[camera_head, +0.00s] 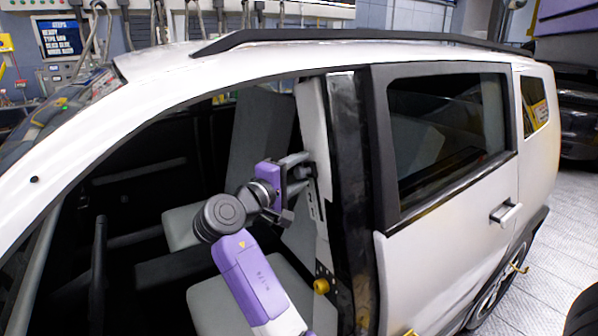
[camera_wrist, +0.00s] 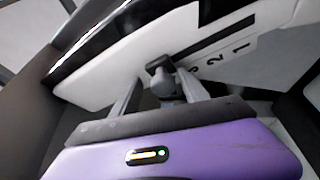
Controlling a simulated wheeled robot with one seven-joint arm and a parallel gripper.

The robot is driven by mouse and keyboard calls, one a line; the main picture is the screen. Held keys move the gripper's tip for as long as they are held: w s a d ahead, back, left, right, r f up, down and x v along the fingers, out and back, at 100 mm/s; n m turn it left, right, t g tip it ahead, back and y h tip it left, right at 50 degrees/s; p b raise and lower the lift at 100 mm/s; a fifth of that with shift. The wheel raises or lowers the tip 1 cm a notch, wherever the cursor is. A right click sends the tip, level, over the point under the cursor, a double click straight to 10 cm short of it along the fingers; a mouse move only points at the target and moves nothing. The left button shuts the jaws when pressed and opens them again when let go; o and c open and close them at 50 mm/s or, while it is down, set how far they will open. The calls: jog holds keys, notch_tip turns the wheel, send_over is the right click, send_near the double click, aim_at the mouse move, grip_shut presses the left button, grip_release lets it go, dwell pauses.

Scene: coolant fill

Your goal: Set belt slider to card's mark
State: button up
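The belt slider (camera_wrist: 168,84) is a grey knob with a dark top, at the lower end of a dark slot (camera_wrist: 215,38) in the white pillar trim. Numbers 1 and 2 show beside the slot in the wrist view, and another mark nearer the slider is partly hidden. In the head view, my gripper (camera_head: 303,166) is at the pillar trim (camera_head: 315,150), inside the open front door gap. Its fingers (camera_wrist: 160,95) stand apart on either side of the slider; the left one looks clear of it, and contact on the right cannot be told. No card with a readable mark shows.
The white car's roof edge (camera_head: 210,68) and dark pillar (camera_head: 350,170) frame the opening around my arm. Grey seats (camera_head: 255,140) are inside. The rear door (camera_head: 450,250) is closed. A screen (camera_head: 60,38) headed STEPS is on the back wall, its other text too small to read.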

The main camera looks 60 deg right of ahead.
aim_at(297, 173)
jog(key=a, duration=0.2)
jog(key=a+b, duration=0.1)
jog(key=a, duration=0.1)
jog(key=w+a+b, duration=0.1)
jog(key=a, duration=0.1)
jog(key=shift+w+a+f, duration=0.1)
jog(key=shift+a, duration=0.75)
jog(key=shift+w, duration=0.1)
